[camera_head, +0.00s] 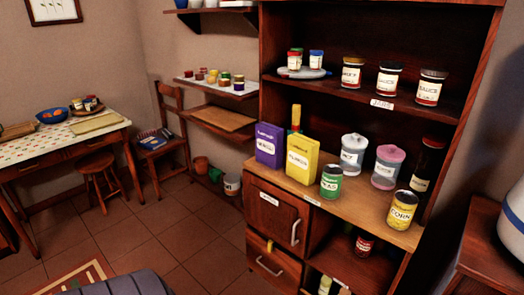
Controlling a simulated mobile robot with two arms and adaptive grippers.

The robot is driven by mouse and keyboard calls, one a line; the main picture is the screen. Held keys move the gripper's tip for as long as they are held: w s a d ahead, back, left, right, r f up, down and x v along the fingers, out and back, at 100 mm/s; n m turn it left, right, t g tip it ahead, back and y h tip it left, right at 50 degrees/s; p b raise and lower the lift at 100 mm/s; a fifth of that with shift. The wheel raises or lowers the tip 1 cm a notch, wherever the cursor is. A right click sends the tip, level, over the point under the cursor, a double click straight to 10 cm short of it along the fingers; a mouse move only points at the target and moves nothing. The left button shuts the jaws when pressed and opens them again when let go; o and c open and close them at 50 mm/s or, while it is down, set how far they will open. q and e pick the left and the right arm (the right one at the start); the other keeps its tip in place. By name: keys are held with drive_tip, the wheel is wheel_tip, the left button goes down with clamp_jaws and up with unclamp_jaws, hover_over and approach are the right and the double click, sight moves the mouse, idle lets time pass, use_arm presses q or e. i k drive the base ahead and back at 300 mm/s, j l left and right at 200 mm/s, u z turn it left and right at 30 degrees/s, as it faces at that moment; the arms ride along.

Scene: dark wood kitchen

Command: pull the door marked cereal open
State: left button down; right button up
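A dark wood cabinet door (273,222) is in the lower left of the tall shelf unit, right of the picture's middle. It appears closed. A small white label (268,198) is near its top left; its writing is too small to read, so I cannot tell whether it says cereal. A pale upright handle (295,232) is on the door's right side. Neither of my grippers is in view.
Below the door is a drawer (285,281) with a pale handle. The wooden counter (338,197) above holds boxes, jars and cans. An open compartment with a red jar (364,243) is to the right. Tiled floor (165,235) left of the unit is clear.

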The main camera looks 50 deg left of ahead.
sight(283, 216)
drive_tip(key=u, duration=1.55)
